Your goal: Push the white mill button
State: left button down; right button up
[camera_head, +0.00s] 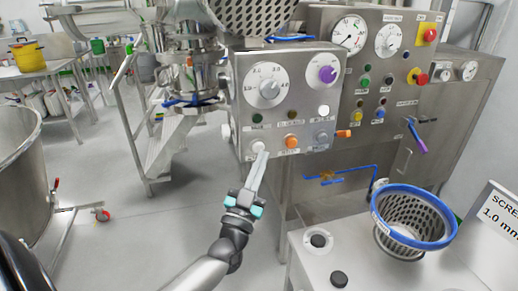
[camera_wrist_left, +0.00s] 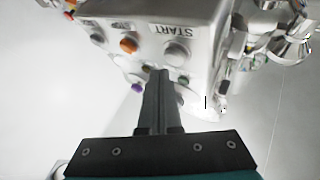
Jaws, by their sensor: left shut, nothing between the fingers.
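The white mill button (camera_head: 258,147) is at the lower left of the steel control box's front, left of an orange button. In the left wrist view the white button (camera_wrist_left: 177,53) sits under an upside-down START label. My left gripper (camera_head: 262,156) is shut and empty, its fingers pointing up at the box. Its fingertips lie just beside the lower right of the white button in the head view. In the wrist view the tips (camera_wrist_left: 159,72) show just below and left of the button. I cannot tell whether they touch it. My right gripper is not in view.
The control box (camera_head: 238,85) also carries an orange button (camera_head: 291,142), a grey button (camera_head: 321,137), a dial (camera_head: 269,87) and a purple knob (camera_head: 328,75). Right of it is a panel with gauges and a red emergency button (camera_head: 421,79). A blue-rimmed screen basket (camera_head: 414,214) stands lower right.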

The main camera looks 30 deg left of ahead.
pick_arm(q)
jog(key=shift+w+a, duration=0.3)
jog(key=shift+a, duration=0.05)
